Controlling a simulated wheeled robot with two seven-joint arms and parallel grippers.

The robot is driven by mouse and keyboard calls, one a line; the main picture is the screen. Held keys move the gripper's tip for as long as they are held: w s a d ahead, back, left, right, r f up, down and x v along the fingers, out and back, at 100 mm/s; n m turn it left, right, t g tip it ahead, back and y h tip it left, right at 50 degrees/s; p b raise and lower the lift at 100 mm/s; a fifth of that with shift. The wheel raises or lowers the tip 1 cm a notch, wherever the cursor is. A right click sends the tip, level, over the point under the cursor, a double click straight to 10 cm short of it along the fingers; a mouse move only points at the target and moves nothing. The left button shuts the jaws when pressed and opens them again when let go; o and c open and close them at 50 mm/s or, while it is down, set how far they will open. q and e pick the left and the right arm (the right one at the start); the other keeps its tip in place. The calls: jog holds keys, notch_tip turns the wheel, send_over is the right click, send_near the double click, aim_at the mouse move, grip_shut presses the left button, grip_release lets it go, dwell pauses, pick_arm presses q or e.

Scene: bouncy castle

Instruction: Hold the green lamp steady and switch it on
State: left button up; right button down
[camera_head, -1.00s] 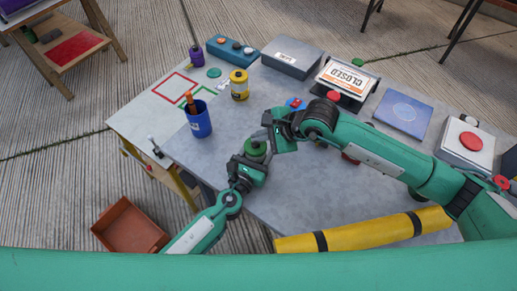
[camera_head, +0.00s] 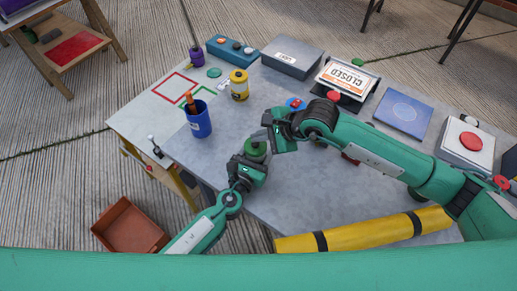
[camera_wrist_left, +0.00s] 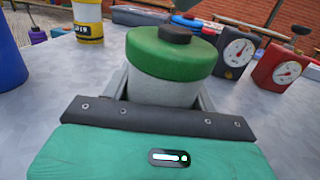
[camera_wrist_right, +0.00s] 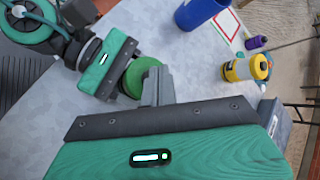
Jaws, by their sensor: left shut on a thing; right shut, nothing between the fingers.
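The green lamp (camera_head: 256,148) stands near the front edge of the grey table. In the left wrist view it has a grey body, a green cap (camera_wrist_left: 170,58) and a dark knob (camera_wrist_left: 175,34) on top. My left gripper (camera_head: 250,160) is shut around the lamp's body from the front. My right gripper (camera_head: 268,135) is shut and empty, close above the lamp's right side. In the right wrist view its fingertips (camera_wrist_right: 157,85) overlap the edge of the green cap; whether they touch it I cannot tell. No glow shows on the lamp.
A blue cup (camera_head: 198,120) and a yellow canister (camera_head: 239,85) stand left and behind. Dark and red gauge boxes (camera_wrist_left: 282,66) stand behind the lamp. A yellow roll (camera_head: 365,231) lies along the front.

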aim_at(260, 146)
jog(key=shift+f, duration=0.15)
jog(key=shift+f, duration=0.35)
dwell(0.6)
jog(key=shift+r, duration=0.5)
jog(key=shift+r, duration=3)
